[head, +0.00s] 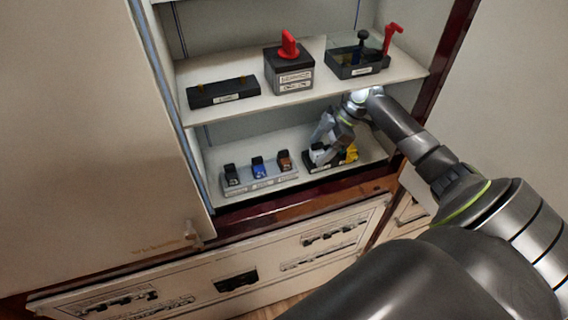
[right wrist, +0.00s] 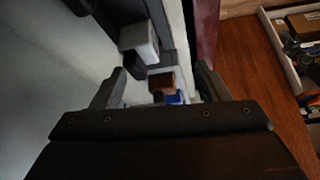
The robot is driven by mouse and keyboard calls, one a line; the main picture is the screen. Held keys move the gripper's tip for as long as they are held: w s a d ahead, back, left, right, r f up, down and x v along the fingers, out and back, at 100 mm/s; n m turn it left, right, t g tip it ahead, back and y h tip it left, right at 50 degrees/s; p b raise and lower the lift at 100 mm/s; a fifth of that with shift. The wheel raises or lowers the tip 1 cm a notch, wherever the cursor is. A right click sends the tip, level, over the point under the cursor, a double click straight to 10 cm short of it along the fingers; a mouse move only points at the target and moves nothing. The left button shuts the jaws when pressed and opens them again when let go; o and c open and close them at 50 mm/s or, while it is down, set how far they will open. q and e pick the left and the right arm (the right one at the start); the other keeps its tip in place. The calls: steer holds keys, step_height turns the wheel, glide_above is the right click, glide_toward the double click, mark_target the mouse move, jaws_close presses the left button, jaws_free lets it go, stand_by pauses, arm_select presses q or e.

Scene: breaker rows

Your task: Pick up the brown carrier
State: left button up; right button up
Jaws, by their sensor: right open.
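The brown carrier (head: 284,160) stands at the right end of a grey rack (head: 262,185) on the lower shelf, beside a blue carrier (head: 258,166) and a black one (head: 231,174). In the right wrist view the brown carrier (right wrist: 162,82) shows between the fingers, with the blue carrier (right wrist: 174,98) just below it. My right gripper (head: 322,146) is open, to the right of the brown carrier in the head view, over the left part of a black rack. It also shows in the right wrist view (right wrist: 160,74). My left gripper is not in view.
The black rack (head: 313,170) holds a white carrier (right wrist: 138,40) and a yellow one (head: 351,153). The upper shelf (head: 248,108) above bears a black box (head: 222,93), a red-handled switch (head: 289,75) and a clear-walled box (head: 357,68). A cabinet door stands at left.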

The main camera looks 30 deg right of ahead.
mark_target(287, 156)
steer(key=a, duration=0.1)
steer(key=w+a, duration=0.1)
steer(key=a, duration=0.1)
steer(key=w+a, duration=0.1)
steer(key=shift+w+a+f+b, duration=0.1)
steer(key=shift+w+a+b, duration=0.1)
steer(key=shift+a+b, duration=0.1)
steer(key=a, duration=0.1)
steer(key=w+a, duration=0.1)
steer(key=shift+a+b, duration=0.3)
steer(key=shift+b, duration=0.05)
steer(key=shift+b+x, duration=1.05)
steer(key=shift+f+b, duration=0.35)
steer(key=shift+f, duration=0.05)
steer(key=shift+r, duration=0.1)
steer(key=shift+a, duration=0.1)
steer(key=shift+c, duration=0.4)
steer(key=c, duration=1)
